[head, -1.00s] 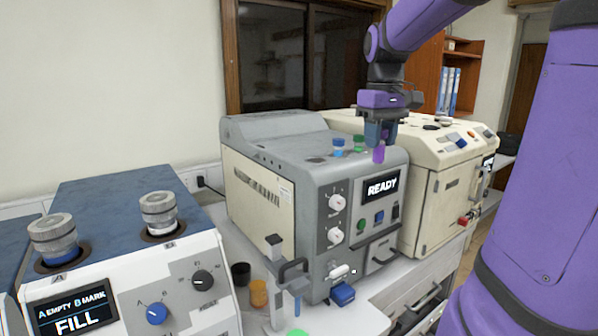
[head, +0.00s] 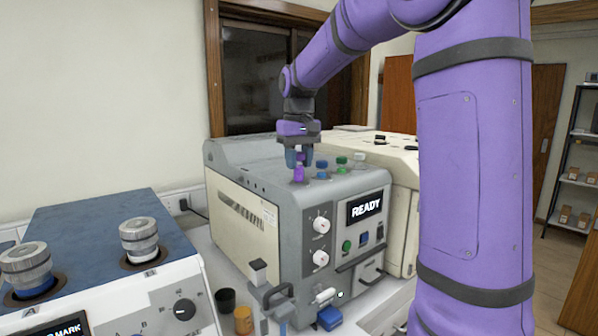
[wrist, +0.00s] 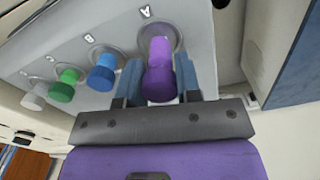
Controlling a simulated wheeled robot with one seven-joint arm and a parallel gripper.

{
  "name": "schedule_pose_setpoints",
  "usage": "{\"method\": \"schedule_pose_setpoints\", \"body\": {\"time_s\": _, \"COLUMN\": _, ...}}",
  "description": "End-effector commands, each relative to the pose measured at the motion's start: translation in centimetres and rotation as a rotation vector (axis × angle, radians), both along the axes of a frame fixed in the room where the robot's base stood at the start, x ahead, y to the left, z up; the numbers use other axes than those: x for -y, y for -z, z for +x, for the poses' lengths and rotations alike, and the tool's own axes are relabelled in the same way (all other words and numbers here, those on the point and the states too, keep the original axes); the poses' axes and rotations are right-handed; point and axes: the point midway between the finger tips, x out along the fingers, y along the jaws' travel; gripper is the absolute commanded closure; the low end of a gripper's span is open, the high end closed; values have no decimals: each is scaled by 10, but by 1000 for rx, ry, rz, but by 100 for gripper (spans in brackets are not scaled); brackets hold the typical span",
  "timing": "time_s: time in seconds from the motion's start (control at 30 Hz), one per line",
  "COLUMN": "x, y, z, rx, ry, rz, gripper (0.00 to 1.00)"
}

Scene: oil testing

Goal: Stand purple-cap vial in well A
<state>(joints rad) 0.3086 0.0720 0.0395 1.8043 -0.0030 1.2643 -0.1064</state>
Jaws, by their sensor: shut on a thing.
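My gripper (head: 299,162) is shut on the purple-cap vial (head: 298,174), above the left end of the grey machine's top. In the wrist view the vial (wrist: 160,80) stands between the two blue fingers of my gripper (wrist: 159,78). Its far end overlaps the ring of well A (wrist: 162,33), beside the letter A. The vial looks about upright in the head view. Its lower end and the well's opening are hidden, so I cannot tell how deep it sits.
Blue (wrist: 103,72), green (wrist: 65,86) and white (wrist: 34,96) caps stand in a row beside well A. The grey machine (head: 270,170) shows READY. A blue-topped machine (head: 90,235) stands at the left front, and a cream machine (head: 405,190) lies behind at right.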

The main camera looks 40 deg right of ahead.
Motion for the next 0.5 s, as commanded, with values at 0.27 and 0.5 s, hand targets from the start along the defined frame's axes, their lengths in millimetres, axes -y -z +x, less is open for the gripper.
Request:
{"method": "schedule_pose_setpoints", "body": {"time_s": 0.27, "x": 0, "y": 29, "z": 0, "rx": -1, "ry": 0, "rz": 0, "gripper": 91}}
{"method": "schedule_pose_setpoints", "body": {"time_s": 0.5, "x": 0, "y": 30, "z": 0, "rx": 0, "ry": 0, "rz": 0, "gripper": 91}}
